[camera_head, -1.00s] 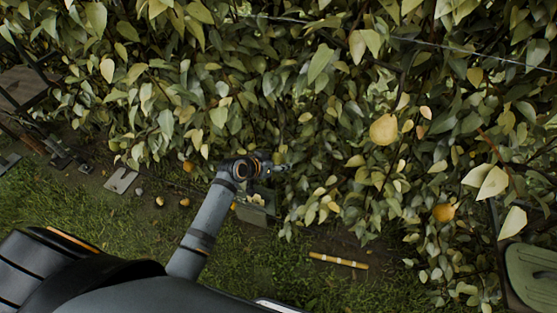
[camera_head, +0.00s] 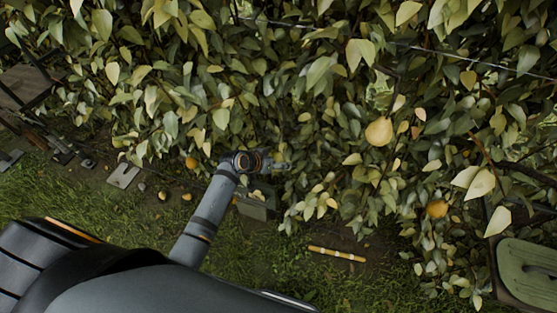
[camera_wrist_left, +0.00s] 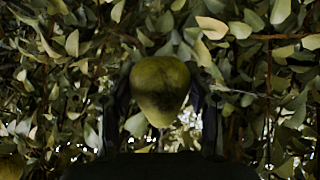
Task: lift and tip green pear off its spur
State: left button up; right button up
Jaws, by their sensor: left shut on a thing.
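The green pear (camera_wrist_left: 160,88) fills the middle of the left wrist view, between the two dark fingers of my left gripper (camera_wrist_left: 160,105). The fingers are shut on it, one on each side. Its upper end is against the leaves, and its stem and spur cannot be made out. In the head view my left gripper (camera_head: 278,162) reaches into the lower edge of the foliage, and the pear there is hidden by leaves and the wrist. My right gripper is not in view.
Two yellow pears hang to the right, one larger (camera_head: 379,131) and one lower (camera_head: 437,208). A grey-green box (camera_head: 258,208) stands below my left wrist. A yellow-and-white stick (camera_head: 337,254) and several fallen fruits (camera_head: 187,197) lie on the ground. A wire (camera_head: 470,60) crosses the foliage.

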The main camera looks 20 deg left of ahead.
pick_arm(q)
jog(key=shift+r+g, duration=0.3)
jog(key=shift+s+f+p, duration=0.15)
jog(key=shift+s+p, duration=0.1)
jog(key=shift+p, duration=0.1)
jog(key=shift+d+g, duration=0.1)
jog(key=shift+g, duration=0.2)
jog(key=shift+s+d+r+n+g, duration=0.1)
jog(key=shift+s+r+n+g, duration=0.15)
jog(key=shift+s+n+g, duration=0.2)
jog(key=shift+w, duration=0.1)
jog(key=shift+s+d+r+g+h, duration=0.1)
jog(key=shift+s+r+g+h, duration=0.3)
jog(key=shift+g, duration=0.35)
